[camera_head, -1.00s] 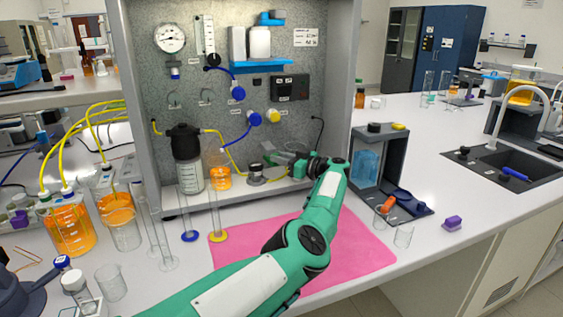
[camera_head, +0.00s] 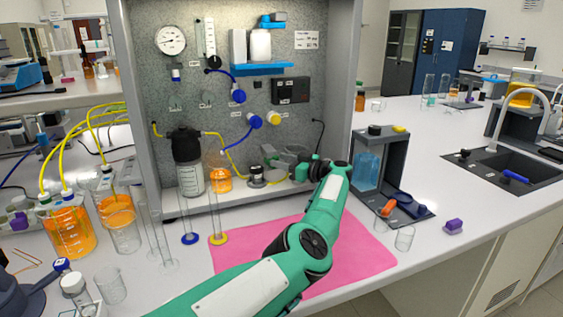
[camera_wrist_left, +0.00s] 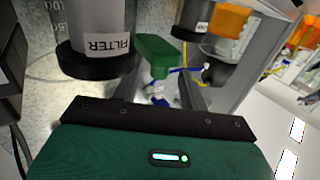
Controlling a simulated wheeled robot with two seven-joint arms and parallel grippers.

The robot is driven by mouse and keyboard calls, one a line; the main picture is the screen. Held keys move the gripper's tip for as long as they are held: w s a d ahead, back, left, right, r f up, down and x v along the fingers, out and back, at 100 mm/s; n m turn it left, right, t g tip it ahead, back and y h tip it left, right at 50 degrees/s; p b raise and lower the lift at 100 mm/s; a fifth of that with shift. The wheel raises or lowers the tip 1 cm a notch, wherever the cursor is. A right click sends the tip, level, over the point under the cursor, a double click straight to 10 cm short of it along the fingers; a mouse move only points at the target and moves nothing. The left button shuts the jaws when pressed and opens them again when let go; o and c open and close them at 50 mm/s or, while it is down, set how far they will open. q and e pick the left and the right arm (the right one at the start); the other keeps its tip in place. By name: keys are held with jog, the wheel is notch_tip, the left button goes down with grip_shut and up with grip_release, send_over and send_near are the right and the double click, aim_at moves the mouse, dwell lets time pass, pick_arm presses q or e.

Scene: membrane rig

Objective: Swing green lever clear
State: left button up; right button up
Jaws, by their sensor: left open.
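The green lever (camera_wrist_left: 158,53) shows in the left wrist view beside a clear cylinder labelled FILTER (camera_wrist_left: 95,35) with a dark rim. My left gripper (camera_wrist_left: 160,78) is open, with its two dark fingers on either side of the lever's near end. Whether either finger touches the lever I cannot tell. In the head view my left gripper (camera_head: 284,158) is at the rig's lower shelf, to the right of a small silver-and-black fitting (camera_head: 256,176). The lever is hard to make out there among the gripper parts. My right gripper is not in view.
The grey rig panel (camera_head: 215,105) stands close behind the gripper, with a dark-capped bottle (camera_head: 188,165) and yellow and blue tubing to the left. A grey stand with a blue vessel (camera_head: 368,170) is to the right.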

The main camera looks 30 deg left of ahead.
pick_arm(q)
jog(key=d+b, duration=0.2)
jog(key=d, duration=1.1)
jog(key=shift+s, duration=0.45)
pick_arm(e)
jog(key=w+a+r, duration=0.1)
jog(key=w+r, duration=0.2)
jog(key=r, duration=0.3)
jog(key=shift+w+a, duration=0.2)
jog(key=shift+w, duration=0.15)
